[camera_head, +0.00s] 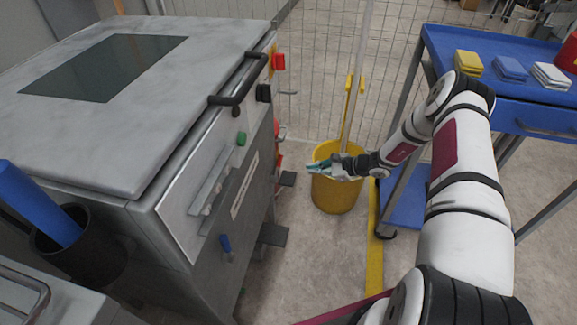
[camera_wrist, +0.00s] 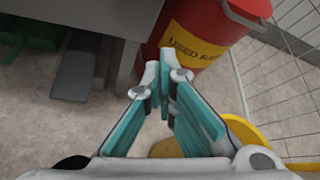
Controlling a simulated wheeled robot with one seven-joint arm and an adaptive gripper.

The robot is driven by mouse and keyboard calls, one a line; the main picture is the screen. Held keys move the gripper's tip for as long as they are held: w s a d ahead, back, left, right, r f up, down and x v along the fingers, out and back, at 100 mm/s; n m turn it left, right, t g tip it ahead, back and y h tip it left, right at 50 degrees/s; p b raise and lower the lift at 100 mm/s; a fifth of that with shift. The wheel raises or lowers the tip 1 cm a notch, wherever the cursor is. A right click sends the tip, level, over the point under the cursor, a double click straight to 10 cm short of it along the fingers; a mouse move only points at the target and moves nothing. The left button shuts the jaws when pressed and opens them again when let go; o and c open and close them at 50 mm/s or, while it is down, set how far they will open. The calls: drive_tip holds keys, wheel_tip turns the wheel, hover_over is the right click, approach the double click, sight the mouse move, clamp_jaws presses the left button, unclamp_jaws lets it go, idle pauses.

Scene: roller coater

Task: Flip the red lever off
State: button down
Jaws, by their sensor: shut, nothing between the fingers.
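A red part (camera_head: 279,62) with a yellow plate behind it sits high on the right side of the grey machine (camera_head: 150,100); it looks like the red lever, but its on or off position is too small to tell. My gripper (camera_head: 310,168) is well below and to the right of it, apart from the machine, in front of the yellow bucket. In the wrist view my gripper (camera_wrist: 163,75) has its teal fingers together at the tips with nothing between them. The red lever does not show in the wrist view.
A red bin (camera_wrist: 205,35) with a yellow label stands by the machine. The yellow bucket (camera_head: 335,195) with a mop handle is behind my gripper. A blue cart (camera_head: 510,85) with folded cloths stands right. A black handle (camera_head: 238,100) juts from the machine. Wire fencing closes the back.

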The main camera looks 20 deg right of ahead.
sight(278, 166)
drive_tip(key=b+x, duration=0.4)
drive_tip(key=x, duration=0.6)
drive_tip(key=shift+s+a+r, duration=0.15)
drive_tip(key=shift+a+r, duration=0.1)
drive_tip(key=shift+r, duration=0.4)
drive_tip(key=shift+s+a+r, duration=0.15)
drive_tip(key=shift+a+r, duration=0.1)
drive_tip(key=shift+r, duration=0.35)
drive_tip(key=shift+s+a+r, duration=0.15)
drive_tip(key=shift+a+r, duration=0.05)
drive_tip(key=shift+r, duration=0.45)
